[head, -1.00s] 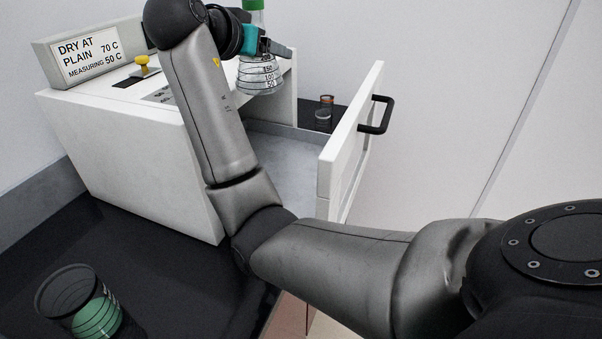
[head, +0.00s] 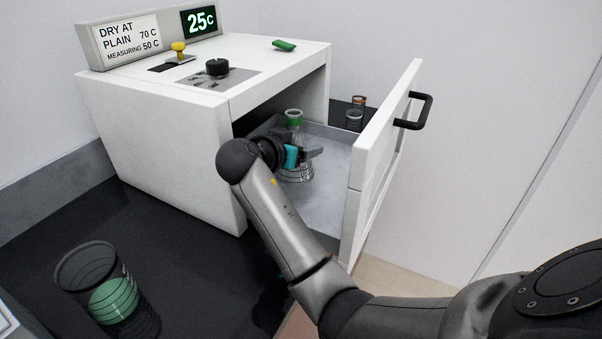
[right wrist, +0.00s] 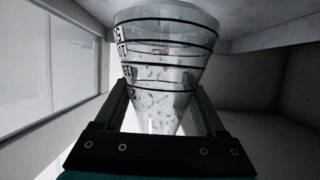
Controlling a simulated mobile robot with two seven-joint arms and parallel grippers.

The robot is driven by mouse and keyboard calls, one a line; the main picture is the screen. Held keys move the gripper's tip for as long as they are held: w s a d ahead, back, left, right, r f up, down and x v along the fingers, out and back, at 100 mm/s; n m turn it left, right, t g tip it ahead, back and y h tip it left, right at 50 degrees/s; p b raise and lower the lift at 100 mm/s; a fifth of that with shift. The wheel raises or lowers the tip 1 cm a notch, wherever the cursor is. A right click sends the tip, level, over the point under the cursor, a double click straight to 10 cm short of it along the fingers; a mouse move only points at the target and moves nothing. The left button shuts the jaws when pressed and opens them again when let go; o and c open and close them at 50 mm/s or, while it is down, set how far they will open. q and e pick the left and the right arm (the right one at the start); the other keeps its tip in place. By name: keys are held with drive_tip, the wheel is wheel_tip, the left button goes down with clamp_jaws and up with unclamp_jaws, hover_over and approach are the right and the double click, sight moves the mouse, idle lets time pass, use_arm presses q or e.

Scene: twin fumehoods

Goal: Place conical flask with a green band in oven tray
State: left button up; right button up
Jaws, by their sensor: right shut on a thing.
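The conical flask with a green band (head: 297,174) is inside the pulled-out oven tray (head: 335,180), upright in the head view. I cannot tell whether the base touches the tray floor. My left gripper is not in view.
The white oven (head: 165,130) has a 25 C display (head: 199,21), a black knob (head: 217,67) and a small green object (head: 284,45) on top. The tray's front panel (head: 378,160) stands at right. A beaker with green contents (head: 105,290) stands at lower left.

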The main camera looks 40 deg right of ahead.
sight(286, 176)
drive_tip(key=shift+f+b, duration=0.55)
drive_tip(key=shift+f, duration=2.55)
drive_tip(key=shift+f, duration=0.1)
drive_tip(key=o, duration=1.6)
drive_tip(key=shift+c, duration=0.2)
drive_tip(key=shift+s+a+r, duration=0.1)
drive_tip(key=shift+a+r, duration=0.15)
drive_tip(key=shift+a, duration=0.05)
drive_tip(key=p+v, duration=0.1)
drive_tip(key=v, duration=1)
drive_tip(key=shift+s+a, duration=0.1)
drive_tip(key=shift+s, duration=0.15)
